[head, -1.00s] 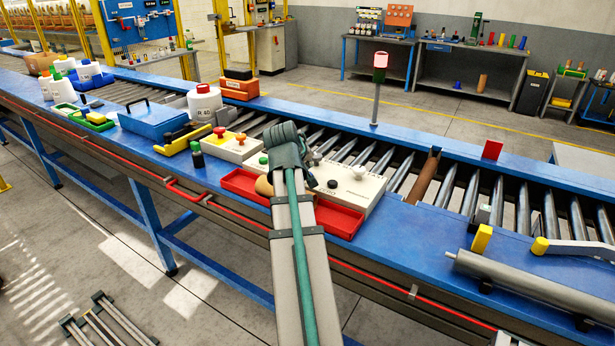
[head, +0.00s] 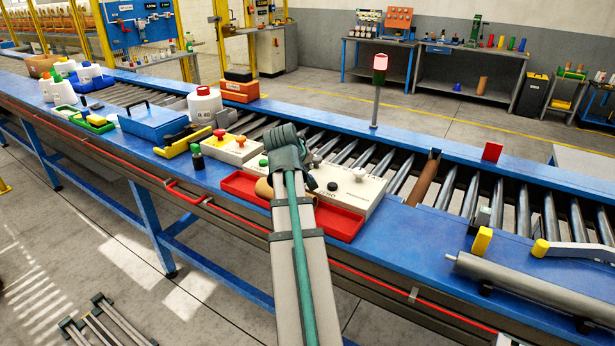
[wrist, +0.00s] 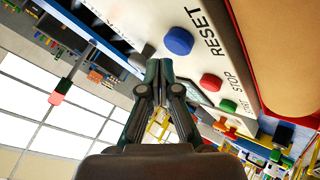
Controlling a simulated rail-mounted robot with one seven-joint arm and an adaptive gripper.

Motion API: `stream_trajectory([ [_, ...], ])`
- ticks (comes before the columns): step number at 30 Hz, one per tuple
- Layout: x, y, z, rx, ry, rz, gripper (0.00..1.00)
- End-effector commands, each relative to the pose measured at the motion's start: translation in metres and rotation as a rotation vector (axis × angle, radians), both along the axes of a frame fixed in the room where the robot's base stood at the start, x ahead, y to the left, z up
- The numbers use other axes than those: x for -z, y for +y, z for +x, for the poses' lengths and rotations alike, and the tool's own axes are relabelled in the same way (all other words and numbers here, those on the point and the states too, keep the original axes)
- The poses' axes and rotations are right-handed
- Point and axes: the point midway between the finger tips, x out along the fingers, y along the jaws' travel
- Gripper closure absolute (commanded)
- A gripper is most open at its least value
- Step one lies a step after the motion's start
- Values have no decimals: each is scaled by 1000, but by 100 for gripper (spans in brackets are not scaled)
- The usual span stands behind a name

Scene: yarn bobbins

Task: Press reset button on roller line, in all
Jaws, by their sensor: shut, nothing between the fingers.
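In the wrist view a white panel carries a blue button (wrist: 178,41) beside the word RESET. A red button (wrist: 211,82) by STOP and a green button (wrist: 228,105) sit farther along the same panel. My gripper (wrist: 152,76) is shut and empty, with its fingertips close to the panel, below and left of the blue button in the picture. Whether they touch the panel I cannot tell. In the head view my arm covers the fingers and the blue button. The roller line (head: 467,198) runs behind the arm.
A red tray (head: 338,225) lies by my arm, with a tan roll partly behind it. White button boxes (head: 230,150) stand on either side of the arm. A blue case (head: 150,124) and bottles are at left; a lamp post (head: 375,100) rises behind.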

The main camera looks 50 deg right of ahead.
Motion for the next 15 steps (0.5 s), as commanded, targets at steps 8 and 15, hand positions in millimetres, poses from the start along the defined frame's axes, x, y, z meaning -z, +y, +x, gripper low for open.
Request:
stream_trajectory([
  [8,0,0,0,0,0,0,100],
  [15,6,0,0,0,0,0,100],
])
